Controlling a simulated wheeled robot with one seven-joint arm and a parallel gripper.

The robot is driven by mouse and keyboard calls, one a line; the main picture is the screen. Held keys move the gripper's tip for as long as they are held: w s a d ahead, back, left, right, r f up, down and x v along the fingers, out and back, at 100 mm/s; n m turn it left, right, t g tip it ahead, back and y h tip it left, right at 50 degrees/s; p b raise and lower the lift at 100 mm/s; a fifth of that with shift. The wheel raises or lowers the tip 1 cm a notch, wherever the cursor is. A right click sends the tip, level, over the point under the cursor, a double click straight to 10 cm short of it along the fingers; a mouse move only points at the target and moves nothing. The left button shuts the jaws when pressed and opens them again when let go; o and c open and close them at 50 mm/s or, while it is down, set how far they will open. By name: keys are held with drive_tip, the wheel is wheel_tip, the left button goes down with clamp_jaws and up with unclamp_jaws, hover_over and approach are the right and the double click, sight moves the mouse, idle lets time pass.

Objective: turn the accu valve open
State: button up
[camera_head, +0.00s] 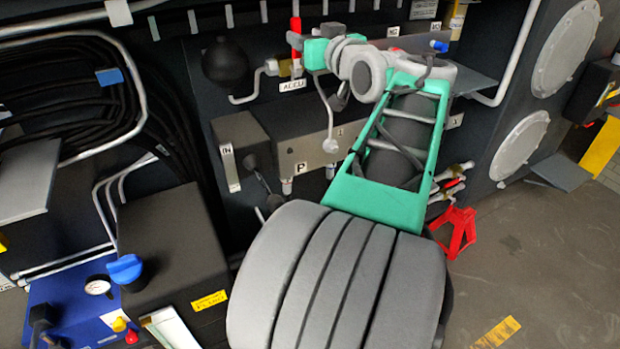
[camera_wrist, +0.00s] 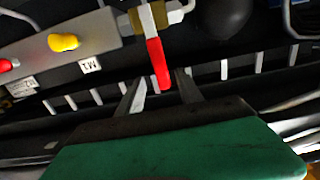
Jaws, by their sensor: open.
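The accu valve has a red lever handle (camera_head: 296,24) above the white ACCU label (camera_head: 292,85) in the head view. In the wrist view the red handle (camera_wrist: 158,62) hangs from a brass valve body (camera_wrist: 158,17) with pipe fittings. My gripper (camera_head: 301,43) is at the handle in the head view. In the wrist view my gripper (camera_wrist: 160,78) is open, with one dark finger on each side of the handle's free end. The handle's tip appears between the fingers, with gaps showing. Whether it touches either finger I cannot tell.
A black round accumulator (camera_head: 225,62) is left of the valve. A metal block labelled P (camera_head: 300,152) lies below. A yellow knob (camera_wrist: 63,42) sits beside the M1 label in the wrist view. Black hoses (camera_head: 75,95) run at left. Open floor (camera_head: 540,270) is at right.

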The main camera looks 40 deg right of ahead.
drive_tip(key=s+a+f+m+g, duration=0.1)
drive_tip(key=s+a+f+g, duration=0.1)
drive_tip(key=f, duration=0.7)
drive_tip(key=s+a+f+m+g+y, duration=0.1)
drive_tip(key=s+a+f+g, duration=0.1)
drive_tip(key=f, duration=0.8)
drive_tip(key=s+a+f+m+g+y, duration=0.1)
drive_tip(key=s+a+f+g, duration=0.2)
drive_tip(key=f+g, duration=0.3)
drive_tip(key=shift+s+f+b, duration=0.3)
drive_tip(key=shift+f+b, duration=0.1)
drive_tip(key=shift+f, duration=1.25)
drive_tip(key=shift+c, duration=0.4)
